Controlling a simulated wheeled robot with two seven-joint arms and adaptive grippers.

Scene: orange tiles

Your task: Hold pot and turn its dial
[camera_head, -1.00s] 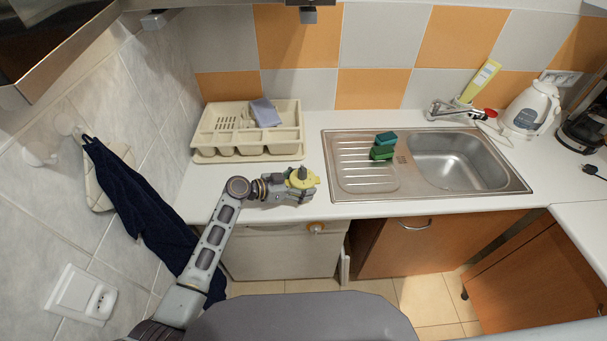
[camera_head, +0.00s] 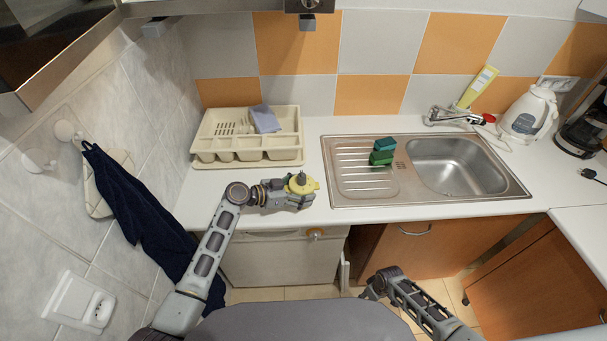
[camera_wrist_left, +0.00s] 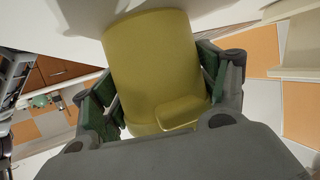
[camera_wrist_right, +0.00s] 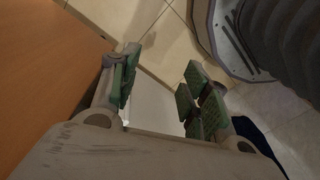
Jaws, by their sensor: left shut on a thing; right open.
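The yellow pot (camera_head: 311,184) is small and sits at the front edge of the white counter, left of the sink. A dark grey dial (camera_head: 300,176) shows on its top in the head view. My left gripper (camera_head: 296,193) is shut around the pot, with a finger on either side of its body. In the left wrist view the yellow pot (camera_wrist_left: 155,65) fills the space between the green finger pads. My right gripper (camera_head: 368,289) is low, in front of the cabinets. Its fingers (camera_wrist_right: 157,90) are apart and empty in the right wrist view.
A cream dish rack (camera_head: 285,153) with a blue cloth (camera_head: 265,119) stands behind the pot. Green sponges (camera_head: 382,152) lie on the sink's drainboard (camera_head: 350,190). A kettle (camera_head: 528,114) and coffee maker (camera_head: 585,128) stand at the right. The counter front edge lies between my right gripper and the pot.

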